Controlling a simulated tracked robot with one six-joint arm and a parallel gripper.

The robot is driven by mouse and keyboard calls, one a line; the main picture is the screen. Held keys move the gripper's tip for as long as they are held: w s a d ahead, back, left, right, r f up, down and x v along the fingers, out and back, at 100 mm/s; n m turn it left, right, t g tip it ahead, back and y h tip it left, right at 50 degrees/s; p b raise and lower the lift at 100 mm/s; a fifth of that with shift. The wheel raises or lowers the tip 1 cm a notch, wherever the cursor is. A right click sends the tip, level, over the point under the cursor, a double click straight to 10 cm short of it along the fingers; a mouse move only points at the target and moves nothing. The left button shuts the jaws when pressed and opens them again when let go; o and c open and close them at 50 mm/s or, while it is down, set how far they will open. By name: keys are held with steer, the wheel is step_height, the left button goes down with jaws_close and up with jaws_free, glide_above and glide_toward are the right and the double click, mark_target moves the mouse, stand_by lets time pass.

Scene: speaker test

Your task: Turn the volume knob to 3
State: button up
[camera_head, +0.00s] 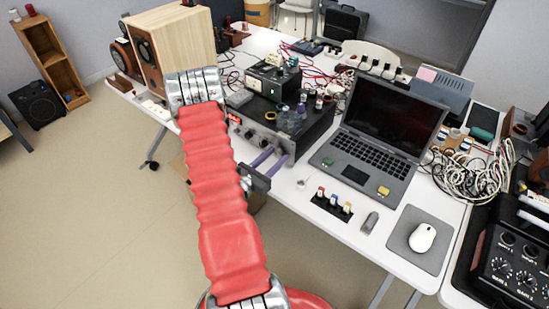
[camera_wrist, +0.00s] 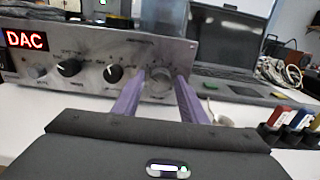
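A silver amplifier (camera_wrist: 90,58) with a red "DAC" display stands on the white table; it also shows in the head view (camera_head: 262,128). Its front has two black-faced knobs, one left (camera_wrist: 69,68) and one in the middle (camera_wrist: 113,73), and a larger silver knob (camera_wrist: 159,82) at the right. My gripper (camera_wrist: 162,77) has two purple fingers, which are apart, one on each side of the silver knob. I cannot tell whether they touch it. In the head view my gripper (camera_head: 277,154) reaches the amplifier's front right. The knob's scale marks are too small to read.
An open laptop (camera_head: 375,125) stands right of the amplifier. A mouse (camera_head: 422,237) lies on a grey pad (camera_head: 398,244). A wooden speaker (camera_head: 172,45) stands left. Red cables lie behind the amplifier.

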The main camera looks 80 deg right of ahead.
steer(key=c, duration=0.8)
steer(key=shift+m, duration=0.7)
steer(key=o, duration=1.1)
steer(key=shift+a, duration=0.1)
